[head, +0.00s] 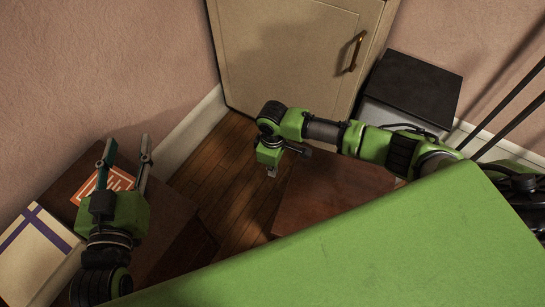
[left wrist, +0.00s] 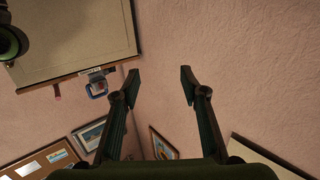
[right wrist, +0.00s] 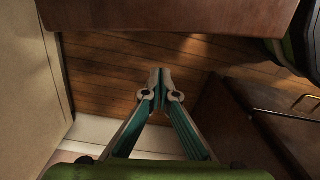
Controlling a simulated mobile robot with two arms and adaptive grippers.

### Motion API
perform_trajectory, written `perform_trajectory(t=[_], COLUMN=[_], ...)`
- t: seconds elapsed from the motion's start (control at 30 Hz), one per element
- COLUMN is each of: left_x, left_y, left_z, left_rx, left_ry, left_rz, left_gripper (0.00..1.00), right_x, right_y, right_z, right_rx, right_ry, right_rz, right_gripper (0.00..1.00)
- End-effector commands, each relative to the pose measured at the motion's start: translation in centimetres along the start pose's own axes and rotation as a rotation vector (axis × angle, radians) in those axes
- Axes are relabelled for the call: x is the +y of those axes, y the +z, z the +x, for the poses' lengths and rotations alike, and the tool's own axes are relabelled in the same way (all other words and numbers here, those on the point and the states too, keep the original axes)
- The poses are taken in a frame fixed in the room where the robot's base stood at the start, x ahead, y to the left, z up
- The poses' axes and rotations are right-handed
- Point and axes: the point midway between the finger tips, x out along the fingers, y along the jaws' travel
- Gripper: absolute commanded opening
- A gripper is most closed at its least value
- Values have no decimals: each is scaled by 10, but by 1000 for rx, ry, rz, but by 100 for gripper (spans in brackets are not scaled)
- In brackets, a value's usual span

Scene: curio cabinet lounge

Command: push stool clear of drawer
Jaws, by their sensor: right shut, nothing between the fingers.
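The stool (head: 335,190) shows as a reddish-brown flat top below the cabinet door, its near side hidden by my green body. It appears as a brown slab (right wrist: 170,15) along the top of the right wrist view. My right gripper (head: 272,172) is shut and empty beside the stool's left edge, pointing down; its closed tips (right wrist: 160,75) show over floorboards, and contact with the stool cannot be told. A brown unit with a brass handle (right wrist: 305,100) is at right there; whether it holds the drawer is unclear. My left gripper (head: 122,150) is open and empty, pointing at the wall (left wrist: 225,50).
A cream cabinet (head: 285,50) with a bronze handle (head: 356,52) stands behind the stool. A black-topped box (head: 415,80) stands at its right. A dark brown unit (head: 170,225) at left bears a red-and-white item (head: 90,188). Bare floor (head: 225,170) lies between unit and stool.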

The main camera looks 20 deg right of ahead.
Motion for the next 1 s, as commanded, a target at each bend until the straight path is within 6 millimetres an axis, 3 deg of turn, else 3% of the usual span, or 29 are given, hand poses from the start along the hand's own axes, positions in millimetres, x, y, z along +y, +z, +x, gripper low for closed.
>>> perform_trajectory(t=[0.3,0.5,0.7,1.0], left_x=[-9,-13,-16,-16], left_y=[66,98,113,116], left_z=[-21,-41,-52,-54], left_rx=[-324,-483,-560,-573], left_ry=[-19,-29,-34,-34], left_rz=[2,2,1,1], left_gripper=[40,40,40,40], right_x=[1,1,0,0], right_y=[0,0,0,0], right_z=[-33,-48,-55,-55], right_rx=[-1,0,-1,-1], right_ry=[1,0,0,0], right_rz=[0,1,1,1], right_gripper=[0,0,0,0])
